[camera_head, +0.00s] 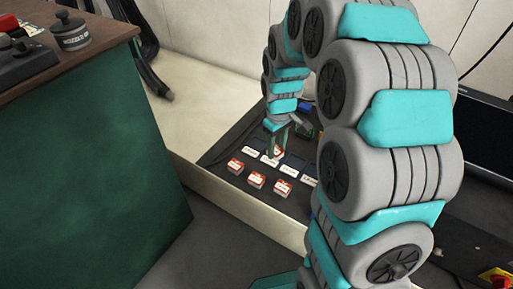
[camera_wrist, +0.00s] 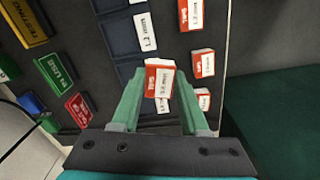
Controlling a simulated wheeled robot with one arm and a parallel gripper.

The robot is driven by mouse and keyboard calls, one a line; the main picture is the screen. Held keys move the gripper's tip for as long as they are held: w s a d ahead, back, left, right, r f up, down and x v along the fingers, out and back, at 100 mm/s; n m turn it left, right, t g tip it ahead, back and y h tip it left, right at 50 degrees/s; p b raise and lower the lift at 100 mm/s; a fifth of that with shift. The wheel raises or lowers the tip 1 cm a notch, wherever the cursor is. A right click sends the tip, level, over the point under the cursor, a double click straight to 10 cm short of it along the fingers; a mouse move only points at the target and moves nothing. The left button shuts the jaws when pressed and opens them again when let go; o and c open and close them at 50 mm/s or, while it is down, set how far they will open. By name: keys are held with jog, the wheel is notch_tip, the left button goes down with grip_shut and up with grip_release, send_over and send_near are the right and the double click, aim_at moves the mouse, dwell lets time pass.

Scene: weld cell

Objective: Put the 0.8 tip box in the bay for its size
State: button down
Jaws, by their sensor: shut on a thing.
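My gripper (camera_head: 276,140) is shut on a red and white tip box (camera_head: 279,153), held above the row of bays. In the wrist view the box (camera_wrist: 158,78) sits between the ends of the two green fingers; its sideways size label is too small to read surely. The bays (camera_wrist: 122,38) are dark blue recesses in a dark panel, each with a white label. One label (camera_wrist: 147,31) reads 1.2 mm. Another label (camera_wrist: 163,105) is partly hidden under the held box. I cannot tell whether the box touches the panel.
Several other red and white boxes, such as one (camera_wrist: 203,63) in the wrist view and one (camera_head: 256,180) in the head view, lie along the panel's near side. Yellow, green and red labelled blocks (camera_wrist: 54,72) lie beyond the bays. A green-sided bench (camera_head: 90,160) stands left.

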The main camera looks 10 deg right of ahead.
jog(key=s+n, duration=0.1)
jog(key=s, duration=0.1)
jog(key=s+f+n+b, duration=0.1)
jog(key=s+n, duration=0.1)
jog(key=shift+s+d+f, duration=0.1)
jog(key=shift+d+f, duration=0.05)
jog(key=shift+f, duration=0.05)
jog(key=b, duration=0.1)
send_over(259, 145)
jog(key=shift+f, duration=0.7)
jog(key=shift+f+b, duration=0.45)
jog(key=shift+f, duration=1.35)
jog(key=shift+f, duration=0.15)
jog(key=shift+c, duration=2.1)
grip_release()
